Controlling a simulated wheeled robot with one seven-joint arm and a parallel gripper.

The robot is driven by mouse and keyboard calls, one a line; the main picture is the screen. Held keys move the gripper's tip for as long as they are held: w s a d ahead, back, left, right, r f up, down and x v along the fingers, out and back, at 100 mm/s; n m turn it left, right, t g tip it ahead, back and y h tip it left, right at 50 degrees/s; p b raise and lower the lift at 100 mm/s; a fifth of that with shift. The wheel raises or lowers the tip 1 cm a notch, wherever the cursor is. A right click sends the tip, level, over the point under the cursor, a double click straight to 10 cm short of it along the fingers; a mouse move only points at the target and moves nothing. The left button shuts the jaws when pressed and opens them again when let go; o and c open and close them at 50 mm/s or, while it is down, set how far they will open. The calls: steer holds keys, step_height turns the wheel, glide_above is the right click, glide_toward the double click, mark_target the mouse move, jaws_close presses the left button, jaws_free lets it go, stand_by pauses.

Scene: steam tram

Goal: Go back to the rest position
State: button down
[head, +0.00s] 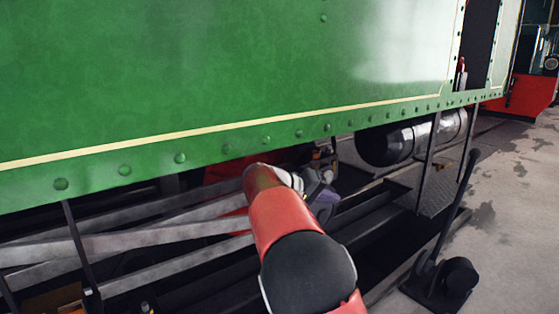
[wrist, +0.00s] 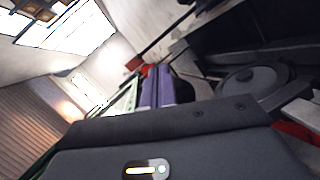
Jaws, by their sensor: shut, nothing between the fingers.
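My gripper (head: 327,196) is low beside the tram in the head view, just under the lower edge of the green side panel (head: 250,70). My red and black arm reaches to it and covers part of it. Its purple fingers (wrist: 160,85) show in the wrist view beyond the dark gripper body. The fingers are together with nothing between them. From this view I cannot tell whether the gripper touches the tram's underframe.
Grey metal rods (head: 130,242) run under the panel at the left. A dark cylindrical tank (head: 400,142) hangs to the right. A black floor lever (head: 455,215) stands at the right, on open concrete floor (head: 515,220). A red vehicle (head: 528,95) stands at the far right.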

steer(key=s+d+r+g+y+p, duration=0.15)
steer(key=s+d+y, duration=0.25)
steer(key=s, duration=0.4)
steer(key=s+d+r+y+p, duration=0.1)
steer(key=s+d+y+p, duration=0.2)
steer(key=s, duration=0.6)
steer(key=s+a+f+t+y+p, duration=0.1)
steer(key=s+a+y, duration=0.1)
steer(key=s, duration=0.9)
steer(key=s+a+f+t+y+p, duration=0.1)
steer(key=s+a+y+p, duration=0.1)
steer(key=s, duration=0.8)
steer(key=shift+s+a+y+p, duration=0.25)
steer(key=shift+s+y+p, duration=0.1)
steer(key=shift+y, duration=0.35)
